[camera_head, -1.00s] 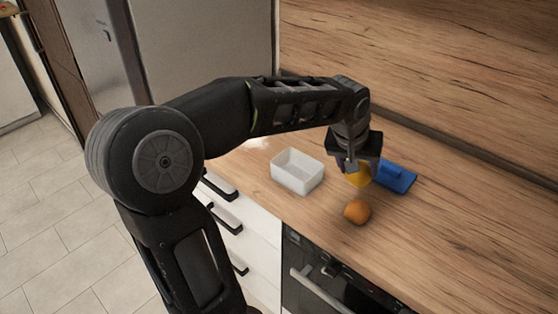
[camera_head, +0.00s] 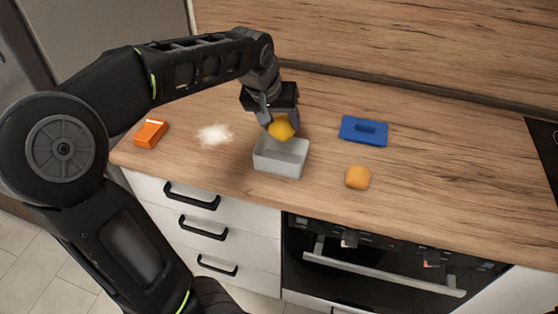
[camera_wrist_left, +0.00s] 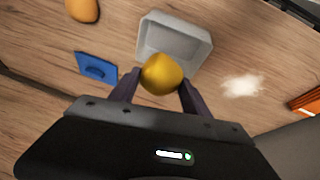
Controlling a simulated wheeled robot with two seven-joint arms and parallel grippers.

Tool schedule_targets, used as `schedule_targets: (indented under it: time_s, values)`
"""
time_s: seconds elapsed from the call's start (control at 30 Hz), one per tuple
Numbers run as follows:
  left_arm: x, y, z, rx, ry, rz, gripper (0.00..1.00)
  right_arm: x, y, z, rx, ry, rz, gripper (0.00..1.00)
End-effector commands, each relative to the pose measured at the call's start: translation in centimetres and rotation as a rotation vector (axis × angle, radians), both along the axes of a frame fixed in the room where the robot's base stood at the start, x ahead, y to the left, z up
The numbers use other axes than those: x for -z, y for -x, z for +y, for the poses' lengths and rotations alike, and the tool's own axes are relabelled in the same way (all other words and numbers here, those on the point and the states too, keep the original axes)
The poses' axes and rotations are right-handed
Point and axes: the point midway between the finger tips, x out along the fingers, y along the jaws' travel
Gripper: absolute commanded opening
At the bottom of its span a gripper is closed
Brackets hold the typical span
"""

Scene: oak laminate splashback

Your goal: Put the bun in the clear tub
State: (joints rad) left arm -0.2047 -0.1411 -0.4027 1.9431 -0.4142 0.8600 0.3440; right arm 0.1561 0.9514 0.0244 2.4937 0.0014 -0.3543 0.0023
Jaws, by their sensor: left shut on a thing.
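My left gripper (camera_head: 277,118) is shut on a yellow, rounded, lemon-like thing (camera_head: 281,128), held at the back rim of the clear tub. In the left wrist view, this yellow thing (camera_wrist_left: 161,73) sits between the fingers (camera_wrist_left: 156,92) and overlaps the tub's near edge. The clear tub (camera_head: 278,168) is a greyish, open box on the counter; its inside looks empty in the wrist view (camera_wrist_left: 172,38). An orange-tan, rounded thing that looks like the bun (camera_head: 357,177) lies on the counter right of the tub; it also shows in the wrist view (camera_wrist_left: 83,9). My right gripper is out of view.
A blue block with a handle (camera_head: 364,130) lies behind the bun. A white powdery patch (camera_head: 215,134) and an orange box (camera_head: 151,133) are left of the tub. The wooden counter (camera_head: 430,180) is clear at right. A dark hob edge (camera_head: 545,150) shows at far right.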

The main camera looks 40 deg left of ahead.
Motion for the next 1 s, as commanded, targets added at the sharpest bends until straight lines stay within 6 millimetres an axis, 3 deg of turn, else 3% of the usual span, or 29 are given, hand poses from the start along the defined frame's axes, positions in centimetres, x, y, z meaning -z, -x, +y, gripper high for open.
schedule_targets:
  time_s: [0.17, 0.5, 0.83, 1.0]
  values:
    - [0.7, 0.0, 0.0, -0.001, 0.000, 0.001, 0.15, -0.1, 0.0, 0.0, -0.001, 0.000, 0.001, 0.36]
    - [6.0, 0.0, 0.0, -0.001, 0.000, 0.001, 0.15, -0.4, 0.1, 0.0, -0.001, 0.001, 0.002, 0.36]
    - [6.4, 0.0, 0.0, -0.001, 0.000, 0.000, 0.15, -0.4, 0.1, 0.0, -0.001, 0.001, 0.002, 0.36]
    - [8.2, 0.1, 0.0, -0.001, 0.000, 0.003, 0.15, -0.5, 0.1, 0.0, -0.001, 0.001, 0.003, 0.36]
